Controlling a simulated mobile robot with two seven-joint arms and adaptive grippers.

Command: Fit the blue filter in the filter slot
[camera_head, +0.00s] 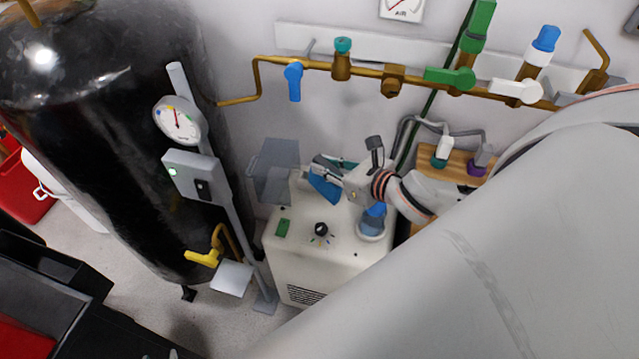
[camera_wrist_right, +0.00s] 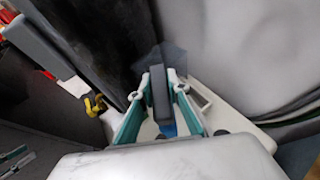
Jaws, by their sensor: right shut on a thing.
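My right gripper (camera_head: 330,172) is shut on the blue filter (camera_head: 325,188) above the top of the white machine (camera_head: 292,225). In the right wrist view the teal fingers of the right gripper (camera_wrist_right: 160,95) stand on both sides of a dark grey block (camera_wrist_right: 160,92), with a bit of the blue filter (camera_wrist_right: 167,126) below it. Whether the filter touches the machine cannot be told. My left gripper is not in view.
A translucent grey panel (camera_head: 273,170) stands at the machine's left back. A blue-topped clear bowl (camera_head: 372,220) and a black knob (camera_head: 321,229) are on the machine. A black tank (camera_head: 110,130) and gauge post (camera_head: 195,172) stand left. Brass pipes with valves (camera_head: 393,80) cross the wall behind.

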